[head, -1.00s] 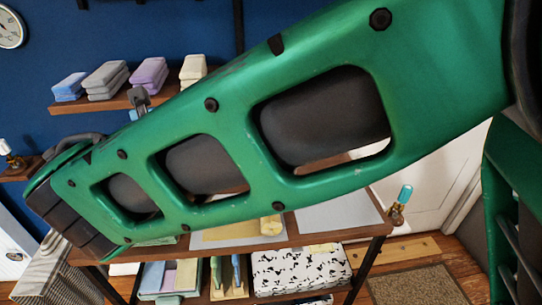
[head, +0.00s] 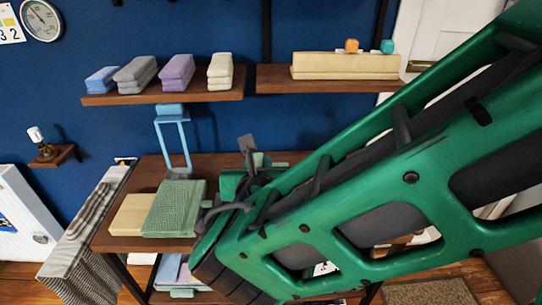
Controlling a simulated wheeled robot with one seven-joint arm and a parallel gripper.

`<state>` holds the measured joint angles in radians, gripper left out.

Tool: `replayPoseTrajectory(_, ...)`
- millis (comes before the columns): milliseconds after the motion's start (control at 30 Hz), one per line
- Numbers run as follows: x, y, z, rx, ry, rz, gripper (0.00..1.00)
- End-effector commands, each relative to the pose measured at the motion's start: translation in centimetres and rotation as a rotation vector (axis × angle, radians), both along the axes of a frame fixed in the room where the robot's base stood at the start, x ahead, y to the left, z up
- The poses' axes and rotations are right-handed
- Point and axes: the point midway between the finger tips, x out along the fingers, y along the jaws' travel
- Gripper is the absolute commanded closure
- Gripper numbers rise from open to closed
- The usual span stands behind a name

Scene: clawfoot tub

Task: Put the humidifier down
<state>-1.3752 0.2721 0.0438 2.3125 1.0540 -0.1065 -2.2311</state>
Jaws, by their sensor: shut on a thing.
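My green arm crosses the right half of the head view and reaches down over the table. My gripper (head: 246,176) is at its far end, above the wooden table (head: 118,242), just right of a folded green towel. Only part of it shows past the wrist; its fingertips are not clear. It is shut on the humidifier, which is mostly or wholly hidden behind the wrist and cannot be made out. I cannot tell whether it touches the table.
A folded green towel (head: 174,208) and a pale wooden block (head: 133,214) lie on the table's left part. A light blue frame-like stand (head: 173,145) rises behind them. Wall shelves with folded towels (head: 177,72) and a long beige box (head: 345,66) hang above. My arm hides the table's right part.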

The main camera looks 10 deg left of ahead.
Motion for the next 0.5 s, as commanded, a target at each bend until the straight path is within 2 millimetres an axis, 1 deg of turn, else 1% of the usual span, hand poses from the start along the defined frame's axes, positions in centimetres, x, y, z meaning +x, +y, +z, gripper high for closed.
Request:
replayPoseTrajectory(100, 0.0, 0.1, -1.6, -0.005, 0.0, 0.002, 1.0)
replayPoseTrajectory(233, 0.0, 0.1, -3.2, -0.004, 0.0, 0.002, 1.0)
replayPoseTrajectory(333, 0.0, 0.1, -3.7, -0.002, 0.0, 0.001, 1.0)
replayPoseTrajectory(500, 0.0, 0.1, -3.7, 0.001, -0.001, 0.001, 1.0)
